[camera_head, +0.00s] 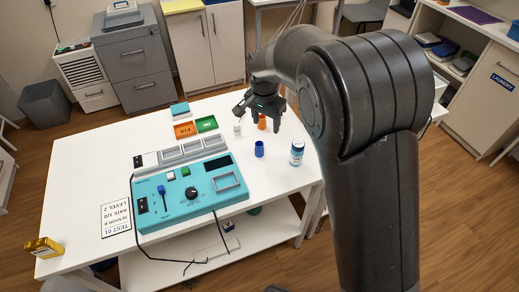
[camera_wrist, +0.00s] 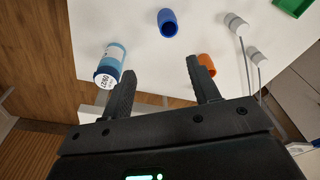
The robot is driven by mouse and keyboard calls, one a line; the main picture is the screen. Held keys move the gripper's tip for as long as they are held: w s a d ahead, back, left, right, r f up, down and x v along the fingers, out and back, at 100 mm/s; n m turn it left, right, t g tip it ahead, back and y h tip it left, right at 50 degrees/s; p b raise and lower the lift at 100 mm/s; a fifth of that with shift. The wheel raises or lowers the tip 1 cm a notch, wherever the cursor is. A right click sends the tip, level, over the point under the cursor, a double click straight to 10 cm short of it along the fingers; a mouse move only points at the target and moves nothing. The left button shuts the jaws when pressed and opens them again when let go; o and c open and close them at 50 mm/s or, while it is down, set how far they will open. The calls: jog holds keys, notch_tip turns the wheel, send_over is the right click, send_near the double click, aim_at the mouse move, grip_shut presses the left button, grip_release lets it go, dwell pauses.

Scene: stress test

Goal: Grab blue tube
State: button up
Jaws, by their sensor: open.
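The blue tube (camera_head: 259,149) stands on the white table in the head view, near the right side. It also shows in the wrist view (camera_wrist: 167,22), beyond the fingertips and between their lines. My gripper (camera_head: 258,108) is above the back of the table, apart from the tube. In the wrist view my gripper (camera_wrist: 157,72) has its two fingers spread with nothing between them. An orange tube (camera_head: 262,122) stands close under the gripper, and in the wrist view it (camera_wrist: 206,65) is beside the right finger.
A labelled blue-and-white bottle (camera_head: 297,152) stands right of the blue tube; it shows beside the left finger in the wrist view (camera_wrist: 110,62). A teal control panel (camera_head: 190,195) fills the table's middle. Orange (camera_head: 185,130) and green (camera_head: 206,124) trays lie behind it.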

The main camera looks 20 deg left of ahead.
aim_at(259, 149)
jog(key=a+f, duration=0.1)
jog(key=f, duration=0.1)
jog(key=a+f, duration=0.1)
jog(key=f, duration=0.2)
jog(key=a+f, duration=0.1)
jog(key=f, duration=0.1)
jog(key=shift+f, duration=0.4)
jog(key=f, duration=0.3)
jog(key=d+f, duration=0.1)
jog(key=f, duration=0.1)
jog(key=shift+w+f, duration=0.15)
jog(key=shift+f, duration=0.15)
jog(key=c, duration=1.1)
